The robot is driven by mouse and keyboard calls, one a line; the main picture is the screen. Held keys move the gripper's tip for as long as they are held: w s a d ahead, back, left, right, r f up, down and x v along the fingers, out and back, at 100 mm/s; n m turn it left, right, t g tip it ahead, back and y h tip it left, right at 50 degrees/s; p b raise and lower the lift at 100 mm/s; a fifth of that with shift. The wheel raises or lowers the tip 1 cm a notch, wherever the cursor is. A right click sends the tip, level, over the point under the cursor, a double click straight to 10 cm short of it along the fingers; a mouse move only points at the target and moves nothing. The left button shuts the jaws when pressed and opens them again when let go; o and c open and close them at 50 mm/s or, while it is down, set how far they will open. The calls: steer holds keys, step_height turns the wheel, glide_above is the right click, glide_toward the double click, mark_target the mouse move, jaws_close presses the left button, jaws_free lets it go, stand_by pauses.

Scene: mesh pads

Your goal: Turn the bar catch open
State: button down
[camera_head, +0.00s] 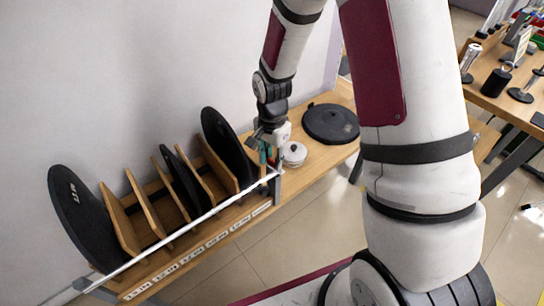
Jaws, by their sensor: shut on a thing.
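A rack (238,215) holds several black round pads upright between wooden dividers. A long white bar (185,229) runs across its front, from the lower left up to a grey post (275,186) at the right end. My gripper (267,160) reaches down at that right end, just above the post. It is shut on the bar catch, which is mostly hidden by the fingers. The bar lies across the front of the rack, and its right end meets the post.
A white round object with a dark knob (294,154) sits close to the right of my gripper. A flat black disc (331,123) lies farther right on the wooden shelf. A wall rises behind the rack. Another table (500,105) with several items stands at the upper right.

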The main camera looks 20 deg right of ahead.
steer(key=n+p, duration=0.1)
steer(key=n, duration=0.3)
steer(key=shift+d, duration=0.1)
steer(key=n, duration=0.4)
steer(key=shift+w+p, duration=0.1)
steer(key=shift+p, duration=0.2)
steer(key=n+p, duration=0.1)
steer(key=n, duration=0.2)
steer(key=shift+w+n, duration=0.1)
steer(key=shift+n, duration=0.3)
steer(key=shift+n+p, duration=0.35)
steer(key=shift+n, duration=1.45)
steer(key=c, duration=1.2)
jaws_free()
steer(key=shift+c, duration=0.2)
